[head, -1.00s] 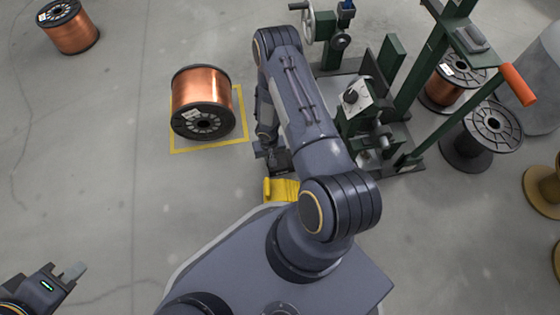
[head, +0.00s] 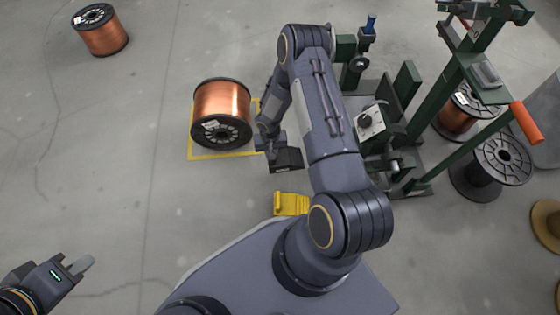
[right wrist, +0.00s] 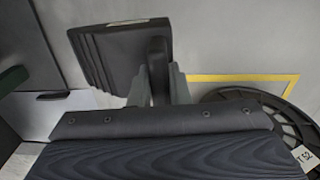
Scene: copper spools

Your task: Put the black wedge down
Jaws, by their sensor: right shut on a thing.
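The black wedge (head: 288,159) is at my right gripper (head: 274,146), just right of the near edge of the spool on the yellow floor square. In the right wrist view the wedge (right wrist: 112,55) has a ribbed side, and my right gripper (right wrist: 160,88) is shut on its upright handle (right wrist: 158,62). I cannot tell whether the wedge touches the floor. My left gripper (head: 80,266) is low at the left, away from everything; its finger gap does not show clearly.
A copper spool (head: 223,100) stands on the yellow-outlined square (head: 205,155). A yellow wedge (head: 291,204) lies in front of my base. A green machine frame (head: 440,100) with an orange handle (head: 526,122) and more spools (head: 490,168) stand right.

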